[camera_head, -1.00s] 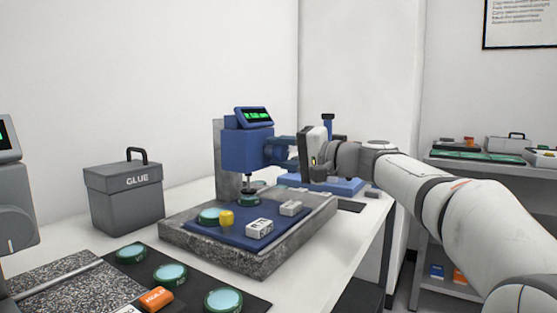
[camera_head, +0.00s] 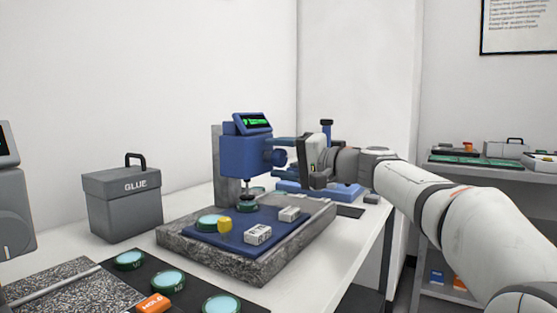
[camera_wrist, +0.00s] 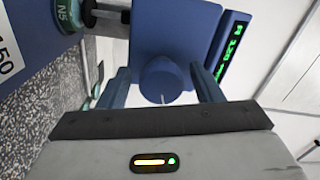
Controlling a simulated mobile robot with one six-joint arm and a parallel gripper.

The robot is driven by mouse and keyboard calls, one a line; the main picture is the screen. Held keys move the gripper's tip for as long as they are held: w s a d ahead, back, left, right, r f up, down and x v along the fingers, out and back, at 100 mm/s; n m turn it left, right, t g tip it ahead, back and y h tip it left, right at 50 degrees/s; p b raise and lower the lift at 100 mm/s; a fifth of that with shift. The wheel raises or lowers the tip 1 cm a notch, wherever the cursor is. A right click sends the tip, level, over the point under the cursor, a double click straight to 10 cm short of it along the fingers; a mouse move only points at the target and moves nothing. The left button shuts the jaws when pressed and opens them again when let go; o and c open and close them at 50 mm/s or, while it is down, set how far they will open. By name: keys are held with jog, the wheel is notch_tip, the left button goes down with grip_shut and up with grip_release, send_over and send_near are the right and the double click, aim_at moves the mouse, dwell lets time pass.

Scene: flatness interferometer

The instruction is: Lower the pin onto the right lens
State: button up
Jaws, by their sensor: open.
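The blue instrument head (camera_head: 246,155) stands on a grey post and carries a green-lit display. Its pin (camera_head: 246,189) hangs over a green-rimmed lens (camera_head: 245,208); I cannot tell whether they touch. A second lens (camera_head: 209,223) lies to the left on the blue mat. My gripper (camera_head: 286,156) is at the right side of the head. In the wrist view, its two blue fingers (camera_wrist: 163,86) are open on either side of a round blue knob (camera_wrist: 163,76), with gaps visible. A lens marked N5 (camera_wrist: 66,13) shows at the upper left.
A yellow block (camera_head: 225,225) and white labelled blocks (camera_head: 257,234) lie on the blue mat (camera_head: 218,240), on a granite base (camera_head: 230,265). A grey GLUE box (camera_head: 122,205) stands to the left. Several lenses and an orange block (camera_head: 153,304) lie in front.

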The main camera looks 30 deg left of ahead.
jog(key=d+p, duration=0.1)
jog(key=d, duration=0.6)
jog(key=shift+s+d, duration=0.3)
jog(key=shift+d, duration=0.1)
jog(key=s+d+h+p, duration=0.6)
jog(key=s+d+p, duration=0.1)
jog(key=d+p, duration=0.4)
jog(key=s+d+f+m+h+p, duration=0.1)
jog(key=s+d+h+p, duration=0.5)
jog(key=d+p, duration=0.5)
jog(key=s+d+f+m+t+h+p, duration=0.1)
jog(key=s+d+h+p, duration=0.5)
jog(key=s+d+p, duration=0.3)
jog(key=d+p, duration=0.3)
jog(key=d, duration=0.3)
jog(key=shift+s+d, duration=0.25)
jog(key=shift+s, duration=0.1)
